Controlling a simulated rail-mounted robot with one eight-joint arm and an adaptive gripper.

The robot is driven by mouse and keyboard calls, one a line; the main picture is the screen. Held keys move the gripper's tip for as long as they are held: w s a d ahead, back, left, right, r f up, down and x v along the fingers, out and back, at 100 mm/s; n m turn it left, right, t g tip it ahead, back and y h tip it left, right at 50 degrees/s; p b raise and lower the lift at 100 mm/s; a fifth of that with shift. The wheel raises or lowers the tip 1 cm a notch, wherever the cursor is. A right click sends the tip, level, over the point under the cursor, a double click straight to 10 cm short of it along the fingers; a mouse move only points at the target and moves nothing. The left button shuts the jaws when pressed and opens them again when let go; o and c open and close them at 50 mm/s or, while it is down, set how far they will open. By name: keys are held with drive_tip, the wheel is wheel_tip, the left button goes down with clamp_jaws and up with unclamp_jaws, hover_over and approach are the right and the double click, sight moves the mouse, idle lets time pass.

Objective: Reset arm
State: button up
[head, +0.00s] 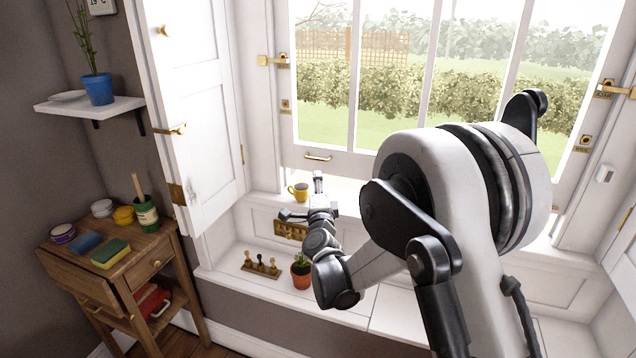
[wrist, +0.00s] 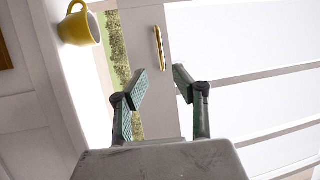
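My gripper (wrist: 160,78) is open in the wrist view, with its two dark green-padded fingers apart and nothing between them. In the head view my gripper (head: 303,201) is at the window recess, beyond the potted plant, with my arm reaching in from the right. A brass window handle (wrist: 159,48) shows beyond the fingertips in the wrist view; it is also on the lower sash in the head view (head: 318,157). The gripper appears apart from it. My forearm hides part of the window seat.
A yellow mug (head: 299,193) stands on the sill close to my gripper; it also shows in the wrist view (wrist: 76,28). A potted plant (head: 301,273) and a peg stand (head: 261,266) are on the window seat. A white shutter (head: 200,100) and wooden side table (head: 130,262) are left.

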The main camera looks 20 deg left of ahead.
drive_tip(key=s+d+r+n+g+p, duration=0.15)
drive_tip(key=d+r+n, duration=0.35)
drive_tip(key=d+r, duration=0.5)
drive_tip(key=s+d+r+n+g, duration=0.2)
drive_tip(key=s+d+r, duration=0.15)
drive_tip(key=d, duration=0.25)
drive_tip(key=s+d+r+n+g, duration=0.1)
drive_tip(key=s+d+r+n, duration=0.1)
drive_tip(key=s+d+r, duration=0.3)
drive_tip(key=s+d+f+n+g+h+p, duration=0.1)
drive_tip(key=s+d+f+g+h, duration=0.1)
drive_tip(key=s+d, duration=0.7)
drive_tip(key=s+d+f+n+g+h+p, duration=0.1)
drive_tip(key=s+d+f+g+h, duration=0.1)
drive_tip(key=s+d, duration=0.7)
drive_tip(key=s+d+f+n+g+h+p, duration=0.1)
drive_tip(key=s+d+f+g+h, duration=0.2)
drive_tip(key=s+d+f, duration=0.3)
drive_tip(key=s+d, duration=0.4)
drive_tip(key=s, duration=0.2)
drive_tip(key=shift+n+h+p, duration=0.3)
drive_tip(key=shift+h, duration=0.1)
drive_tip(key=shift+d+f, duration=0.1)
